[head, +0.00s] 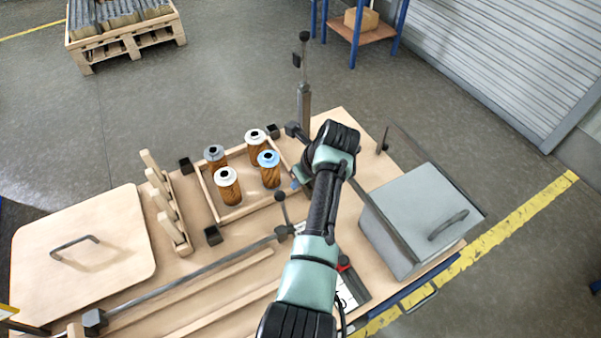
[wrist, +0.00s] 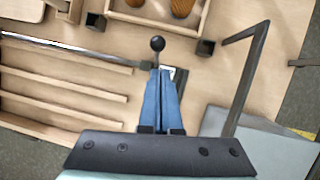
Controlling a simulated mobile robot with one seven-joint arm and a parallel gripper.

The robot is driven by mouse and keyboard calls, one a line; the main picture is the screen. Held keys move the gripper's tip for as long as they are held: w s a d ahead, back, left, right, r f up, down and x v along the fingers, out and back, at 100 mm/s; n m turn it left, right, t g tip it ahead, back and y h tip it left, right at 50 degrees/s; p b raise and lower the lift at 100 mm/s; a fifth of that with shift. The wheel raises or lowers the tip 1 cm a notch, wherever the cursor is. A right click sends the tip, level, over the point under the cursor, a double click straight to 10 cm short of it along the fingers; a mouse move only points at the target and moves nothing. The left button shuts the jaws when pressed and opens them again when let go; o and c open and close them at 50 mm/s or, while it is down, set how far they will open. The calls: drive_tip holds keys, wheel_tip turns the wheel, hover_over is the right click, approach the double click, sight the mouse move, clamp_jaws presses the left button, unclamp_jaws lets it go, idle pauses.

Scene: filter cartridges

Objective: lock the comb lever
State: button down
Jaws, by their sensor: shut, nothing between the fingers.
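A lever with a black ball knob (head: 281,196) stands upright at the right end of a long grey bar (head: 190,284). In the wrist view the knob (wrist: 157,44) shows just beyond my fingertips, with the bar (wrist: 75,52) running off to the left. My gripper (wrist: 161,72) has its blue fingers shut together with nothing between them. The fingers point at the lever and hide its lower part. I cannot tell whether they touch it. In the head view my arm hides most of the gripper.
A wooden tray (head: 236,214) holds several filter cartridges behind the lever. A tall post with a knob (head: 304,100) stands at the back edge. A grey box (head: 412,220) is on the right. A wooden peg rack (head: 165,205) and a handled board (head: 85,262) are left.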

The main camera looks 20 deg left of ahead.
drive_tip(key=shift+a+v, duration=0.1)
drive_tip(key=shift+v, duration=0.65)
drive_tip(key=shift+a+v, duration=0.15)
drive_tip(key=shift+v, duration=0.6)
drive_tip(key=shift+r, duration=0.1)
